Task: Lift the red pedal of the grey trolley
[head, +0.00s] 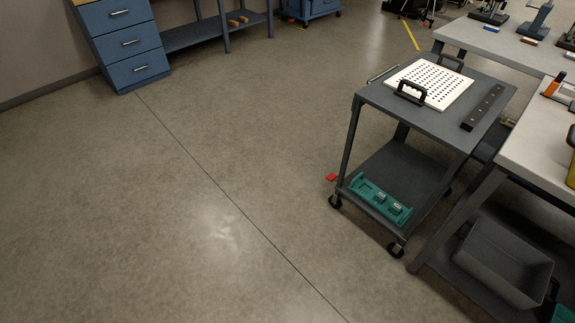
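The grey trolley (421,117) stands on the right side of the head view, close beside a workbench. Its red pedal (331,177) sticks out low at its left side, near the floor and close to a caster. The pedal is small in the picture, and I cannot tell whether it is up or down. A white perforated plate (446,84) with black handles and a dark slotted bar (483,107) lie on the trolley's top. A teal fixture (380,200) sits on its lower shelf. My gripper is not in view.
Open floor (180,210) fills the left and middle. The workbench (540,150) closes off the trolley's right side, with a grey bin (504,262) low beneath it. A blue drawer cabinet (122,42) stands at the back left.

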